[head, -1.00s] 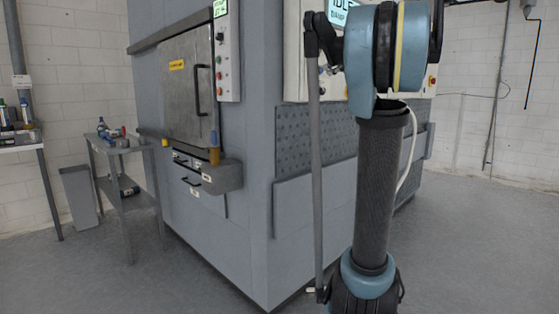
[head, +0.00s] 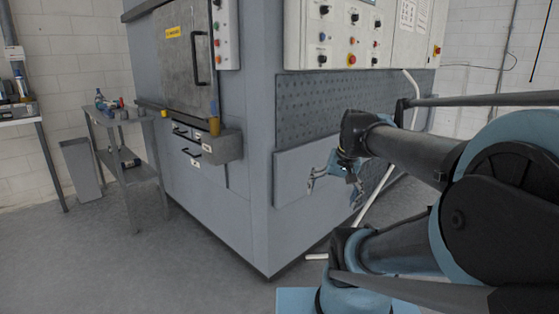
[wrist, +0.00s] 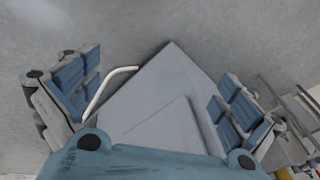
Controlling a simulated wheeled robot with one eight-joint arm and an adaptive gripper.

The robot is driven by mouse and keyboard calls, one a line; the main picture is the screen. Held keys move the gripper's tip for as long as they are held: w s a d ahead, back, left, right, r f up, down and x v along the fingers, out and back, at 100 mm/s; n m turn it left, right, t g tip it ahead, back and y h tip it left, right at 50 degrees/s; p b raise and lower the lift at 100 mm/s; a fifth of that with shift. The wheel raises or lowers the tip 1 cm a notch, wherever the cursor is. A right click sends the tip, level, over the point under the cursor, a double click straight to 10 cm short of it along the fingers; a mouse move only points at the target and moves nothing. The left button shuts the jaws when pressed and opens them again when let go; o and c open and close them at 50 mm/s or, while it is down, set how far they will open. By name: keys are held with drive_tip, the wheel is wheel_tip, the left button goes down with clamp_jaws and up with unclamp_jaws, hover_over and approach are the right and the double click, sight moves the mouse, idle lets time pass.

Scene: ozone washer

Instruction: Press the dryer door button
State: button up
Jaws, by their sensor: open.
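A small control strip (head: 225,35) with colored buttons is beside the grey metal door (head: 187,60) in the head view. A larger white control panel (head: 335,40) with several knobs and buttons is on the adjoining face of the machine. I cannot tell which button is the dryer door button, as labels are too small to read. My gripper (head: 334,184) is open and empty, below the larger panel and in front of the machine's lower side. In the wrist view, its blue-padded fingers (wrist: 160,95) are spread apart with nothing between them.
A grey side table (head: 128,155) with bottles and small items stands left of the machine. A drawer unit (head: 195,143) juts out below the door. A white pipe (head: 376,194) runs behind my gripper. Floor (head: 110,255) in front is clear.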

drive_tip(key=s+d+f+n+h, duration=0.2)
drive_tip(key=s+f, duration=0.3)
drive_tip(key=f, duration=0.3)
drive_tip(key=shift+s+d+f+n+g, duration=0.3)
drive_tip(key=shift+s+d+f+n, duration=0.1)
drive_tip(key=shift+d, duration=0.15)
drive_tip(key=c, duration=1.4)
drive_tip(key=shift+w+f, duration=0.15)
drive_tip(key=shift+w, duration=0.25)
drive_tip(key=c, duration=0.4)
drive_tip(key=shift+w, duration=0.15)
drive_tip(key=c, duration=0.5)
clamp_jaws()
